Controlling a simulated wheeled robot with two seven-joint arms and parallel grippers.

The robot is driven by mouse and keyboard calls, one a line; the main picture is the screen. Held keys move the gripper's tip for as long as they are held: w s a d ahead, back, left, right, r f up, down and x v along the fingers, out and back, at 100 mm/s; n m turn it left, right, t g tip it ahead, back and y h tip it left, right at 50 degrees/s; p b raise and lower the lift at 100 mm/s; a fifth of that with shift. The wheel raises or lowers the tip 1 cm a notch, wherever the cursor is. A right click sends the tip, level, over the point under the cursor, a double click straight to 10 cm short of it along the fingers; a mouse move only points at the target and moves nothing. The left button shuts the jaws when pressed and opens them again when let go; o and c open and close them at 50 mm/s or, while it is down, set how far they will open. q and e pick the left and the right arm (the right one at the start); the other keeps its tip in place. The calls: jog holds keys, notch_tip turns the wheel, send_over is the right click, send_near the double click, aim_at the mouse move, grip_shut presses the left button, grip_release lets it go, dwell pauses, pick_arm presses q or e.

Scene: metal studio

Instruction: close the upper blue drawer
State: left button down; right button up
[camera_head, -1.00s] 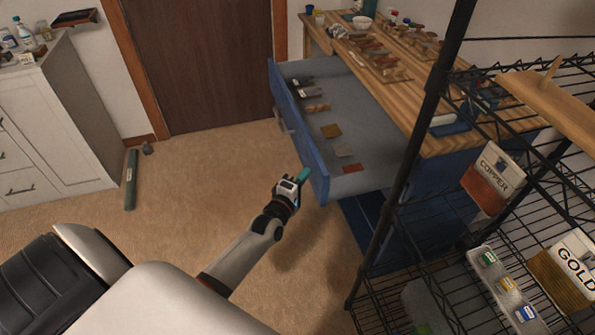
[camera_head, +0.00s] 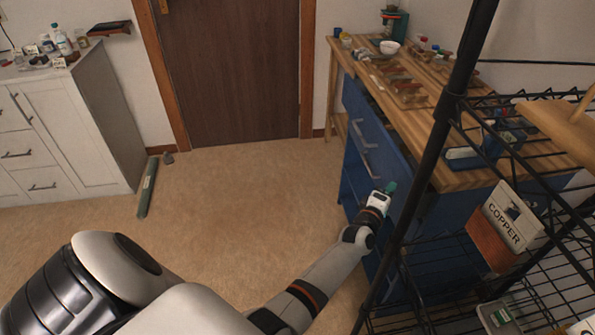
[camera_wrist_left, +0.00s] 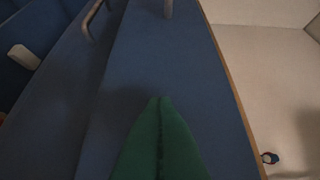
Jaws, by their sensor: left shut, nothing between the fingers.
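The upper blue drawer (camera_head: 374,135) is in the blue cabinet under the wooden worktop. In the left wrist view, the green fingertips (camera_wrist_left: 160,125) point at a blue panel. Whether they touch it I cannot tell. My right gripper does not show.
A black wire rack (camera_head: 440,130) stands close on the right, its post near my left arm. The wooden worktop (camera_head: 455,180) carries small items. A white cabinet (camera_head: 95,130) stands at left, with a green tube (camera_head: 147,187) on the floor.

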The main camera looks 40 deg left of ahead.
pick_arm(q)
jog(key=shift+w+d, duration=0.35)
jog(key=shift+w, duration=0.1)
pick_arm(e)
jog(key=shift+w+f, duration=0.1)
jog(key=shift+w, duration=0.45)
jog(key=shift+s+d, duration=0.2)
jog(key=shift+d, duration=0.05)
